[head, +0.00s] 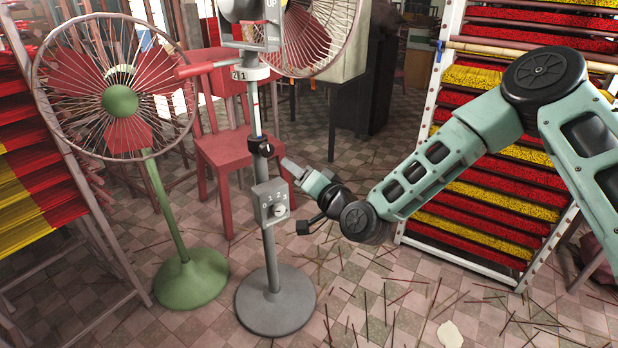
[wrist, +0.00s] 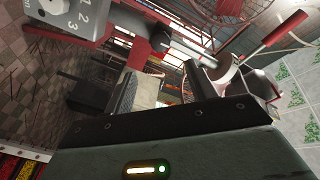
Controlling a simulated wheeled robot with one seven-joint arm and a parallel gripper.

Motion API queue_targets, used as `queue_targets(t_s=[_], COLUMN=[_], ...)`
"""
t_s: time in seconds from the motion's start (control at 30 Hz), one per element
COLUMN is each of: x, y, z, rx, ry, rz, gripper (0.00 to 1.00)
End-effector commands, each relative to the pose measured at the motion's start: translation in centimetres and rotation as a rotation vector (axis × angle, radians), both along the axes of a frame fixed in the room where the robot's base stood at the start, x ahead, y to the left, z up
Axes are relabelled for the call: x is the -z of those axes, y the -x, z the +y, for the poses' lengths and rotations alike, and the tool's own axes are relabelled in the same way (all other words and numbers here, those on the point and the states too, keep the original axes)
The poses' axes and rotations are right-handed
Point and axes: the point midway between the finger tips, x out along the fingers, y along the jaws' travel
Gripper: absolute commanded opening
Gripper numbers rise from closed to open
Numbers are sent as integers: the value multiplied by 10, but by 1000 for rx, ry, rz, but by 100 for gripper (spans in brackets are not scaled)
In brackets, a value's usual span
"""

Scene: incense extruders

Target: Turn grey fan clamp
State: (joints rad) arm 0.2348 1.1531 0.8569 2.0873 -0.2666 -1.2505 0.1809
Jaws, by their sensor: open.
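The grey fan stands on a round grey base (head: 276,300) with an upright pole. A black clamp (head: 260,147) sits around the pole, above the grey dial box (head: 271,203). The clamp also shows in the wrist view (wrist: 160,38), beyond the fingers. My gripper (head: 290,168) is just right of the pole, slightly below clamp height. In the wrist view, its two fingers (wrist: 167,82) are apart with nothing held between them. The gripper appears clear of the clamp, but the exact distance is hard to tell.
A red lever (head: 203,69) sticks out left from a numbered collar higher on the pole. A green fan (head: 120,101) and a red chair (head: 228,150) stand left and behind. An incense rack (head: 500,150) is at right. Sticks litter the tiled floor.

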Motion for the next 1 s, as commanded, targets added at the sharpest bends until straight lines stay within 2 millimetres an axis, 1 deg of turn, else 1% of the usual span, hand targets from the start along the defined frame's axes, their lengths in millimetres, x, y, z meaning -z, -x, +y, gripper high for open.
queue_targets(t_s=[0.03, 0.1, 0.23, 0.4, 0.67, 0.77, 0.87, 0.9, 0.97, 1.0], x=[-1, -1, -1, 0, 0, -1, 1, 3, 7, 9], y=[8, 17, 28, 32, 32, 38, 55, 66, 84, 98], z=[-5, -10, -17, -20, -20, -12, 7, 15, 25, 30], rx=[-1, -1, -1, -1, -1, -39, -134, -185, -266, -318], ry=[0, 0, 0, 0, 0, 40, 148, 211, 321, 398], rz=[1, 0, -1, -1, -1, 9, 40, 60, 94, 119], gripper=[56, 56, 56, 56, 56, 56, 56, 56, 56, 56])
